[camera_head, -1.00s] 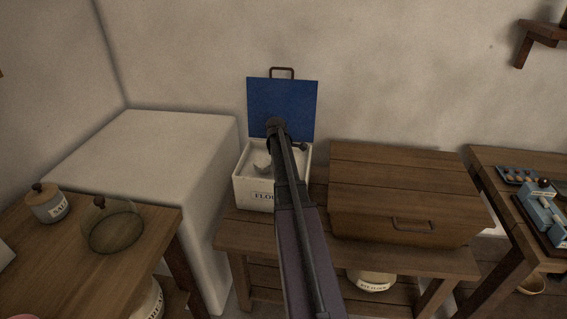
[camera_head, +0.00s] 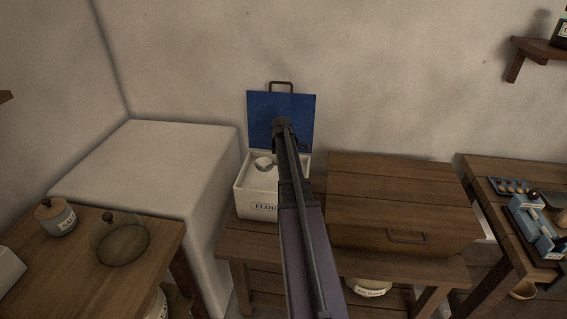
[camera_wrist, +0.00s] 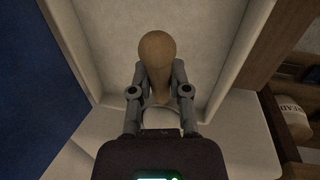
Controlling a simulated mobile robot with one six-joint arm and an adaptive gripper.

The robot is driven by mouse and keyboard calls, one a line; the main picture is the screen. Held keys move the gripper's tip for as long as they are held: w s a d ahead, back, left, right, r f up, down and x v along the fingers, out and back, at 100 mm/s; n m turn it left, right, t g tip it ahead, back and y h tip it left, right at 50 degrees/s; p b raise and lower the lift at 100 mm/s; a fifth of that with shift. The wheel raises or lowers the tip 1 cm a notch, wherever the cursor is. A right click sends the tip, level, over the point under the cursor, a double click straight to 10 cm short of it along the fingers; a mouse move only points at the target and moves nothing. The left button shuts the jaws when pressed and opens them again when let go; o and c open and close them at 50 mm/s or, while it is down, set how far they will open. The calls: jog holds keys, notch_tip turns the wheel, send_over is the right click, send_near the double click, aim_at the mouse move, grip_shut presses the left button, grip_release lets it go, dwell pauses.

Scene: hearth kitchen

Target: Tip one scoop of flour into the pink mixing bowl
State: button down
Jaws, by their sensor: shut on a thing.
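The flour box (camera_head: 257,209) is white, labelled FLOUR, with its blue lid (camera_head: 264,112) standing open behind it. My gripper (camera_wrist: 160,80) is shut on the wooden handle of the scoop (camera_wrist: 157,52). My arm hides the gripper in the head view. The wrist view shows the box's inside walls around the handle. The pink mixing bowl is not in view.
A closed wooden chest (camera_head: 400,205) stands right of the box on the same bench. A white block (camera_head: 150,165) is to the left. The left table (camera_head: 80,275) holds a salt jar (camera_head: 56,218) and a glass dome (camera_head: 121,240). A blue device (camera_head: 535,225) sits far right.

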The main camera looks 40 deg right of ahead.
jog(key=shift+s+d+r+p, duration=0.1)
jog(key=shift+r+p, duration=0.55)
jog(key=shift+r, duration=0.25)
jog(key=shift+r, duration=0.1)
notch_tip(320, 180, up, 21)
jog(key=p, duration=2.1)
jog(key=shift+s, duration=0.15)
